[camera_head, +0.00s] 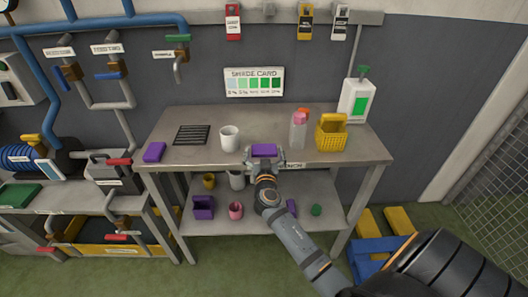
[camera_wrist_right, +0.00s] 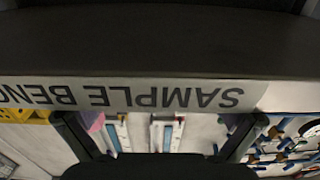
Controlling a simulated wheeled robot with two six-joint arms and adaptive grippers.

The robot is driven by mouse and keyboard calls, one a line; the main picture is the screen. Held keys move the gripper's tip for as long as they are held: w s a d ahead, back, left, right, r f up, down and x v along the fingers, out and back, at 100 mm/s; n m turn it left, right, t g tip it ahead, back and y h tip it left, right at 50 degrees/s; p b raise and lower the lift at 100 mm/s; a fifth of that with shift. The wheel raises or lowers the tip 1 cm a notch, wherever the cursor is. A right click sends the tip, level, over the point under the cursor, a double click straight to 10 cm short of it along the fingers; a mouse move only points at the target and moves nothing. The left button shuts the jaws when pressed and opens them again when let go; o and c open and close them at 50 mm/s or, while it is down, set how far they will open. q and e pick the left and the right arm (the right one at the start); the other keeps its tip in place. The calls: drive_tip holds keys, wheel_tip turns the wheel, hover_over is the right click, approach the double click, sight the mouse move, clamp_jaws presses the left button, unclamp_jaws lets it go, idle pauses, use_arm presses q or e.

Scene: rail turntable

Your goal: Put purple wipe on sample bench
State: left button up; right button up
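A purple wipe (camera_head: 264,150) shows at the front edge of the sample bench (camera_head: 200,154), right at my right gripper (camera_head: 265,160). My right gripper reaches in from the front with a finger to each side of the wipe. I cannot tell whether the fingers press on it or whether it rests on the top. In the right wrist view the two fingers (camera_wrist_right: 160,150) stand apart, and the bench label (camera_wrist_right: 150,95) shows upside down close by. A second purple block (camera_head: 154,152) lies at the bench's left end. My left gripper is not in view.
The lower shelf (camera_head: 265,217) holds several small containers. Pipes and a valve stand at the left.

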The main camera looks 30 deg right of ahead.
drive_tip(key=shift+r, duration=0.1)
drive_tip(key=shift+r+p, duration=0.25)
drive_tip(key=shift+p, duration=0.15)
drive_tip(key=b+v, duration=0.3)
drive_tip(key=v, duration=0.9)
drive_tip(key=shift+f, duration=0.15)
drive_tip(key=shift+s, duration=0.1)
